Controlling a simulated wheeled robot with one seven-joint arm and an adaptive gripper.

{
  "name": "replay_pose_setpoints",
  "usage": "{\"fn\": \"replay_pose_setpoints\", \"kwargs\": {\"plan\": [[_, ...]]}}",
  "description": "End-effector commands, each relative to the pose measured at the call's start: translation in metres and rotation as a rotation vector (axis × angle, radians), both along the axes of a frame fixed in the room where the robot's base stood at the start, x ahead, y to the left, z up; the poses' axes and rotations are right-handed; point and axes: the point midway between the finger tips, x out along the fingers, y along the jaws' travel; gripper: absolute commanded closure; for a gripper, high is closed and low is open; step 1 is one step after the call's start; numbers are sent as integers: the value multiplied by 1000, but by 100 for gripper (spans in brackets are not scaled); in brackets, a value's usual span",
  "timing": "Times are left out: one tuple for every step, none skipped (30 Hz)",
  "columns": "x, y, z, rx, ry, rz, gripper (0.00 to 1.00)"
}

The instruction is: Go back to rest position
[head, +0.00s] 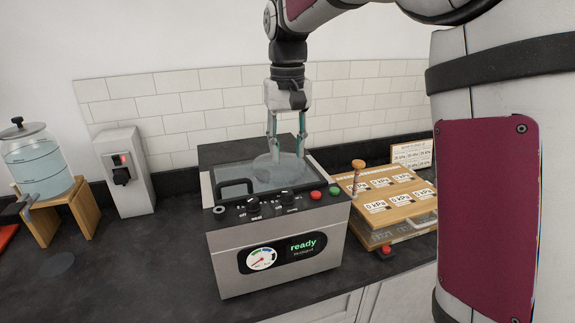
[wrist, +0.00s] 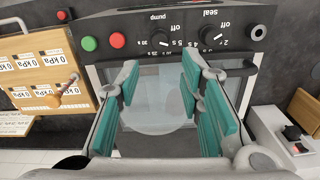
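My gripper (head: 286,140) points down over the top of a grey box-shaped machine (head: 285,262) in the head view. In the wrist view its teal-padded fingers (wrist: 165,100) stand apart with nothing held between them, so it is open. The machine (wrist: 170,32) has a see-through top plate and a front display that reads "ready". A pale, see-through round thing (head: 279,168) sits below the fingertips; it also shows between the fingers in the wrist view (wrist: 158,116). I cannot tell whether it is on or under the plate, or whether the fingertips touch anything.
A wooden board with kPa labels and a knobbed peg (head: 358,166) stands right of the machine. A water container (head: 38,160) on a wooden stand and a grey switch box (head: 124,172) are at the left. A tiled wall (head: 180,103) is behind.

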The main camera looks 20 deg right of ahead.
Motion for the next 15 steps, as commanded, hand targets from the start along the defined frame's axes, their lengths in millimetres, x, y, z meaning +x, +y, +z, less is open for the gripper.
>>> {"fn": "replay_pose_setpoints", "kwargs": {"plan": [[0, 0, 4, 0, -1, 0, 66], [0, 0, 6, 0, 0, 0, 66], [0, 0, 8, 0, 0, 0, 66], [0, 0, 9, 0, 0, 0, 66], [0, 0, 10, 0, 0, 0, 66], [0, 0, 11, 0, 0, 0, 66], [0, 0, 11, 0, 0, 0, 66], [0, 0, 11, 0, 1, 0, 66], [0, 0, 11, 0, 1, 0, 66], [0, 0, 11, 0, 1, 0, 66], [0, 0, 11, 0, 1, 0, 66], [0, 0, 11, 0, 1, 0, 66], [0, 0, 11, 0, 1, 0, 66], [0, 0, 11, 0, 1, 0, 66], [0, 0, 11, 0, 1, 0, 66]]}}
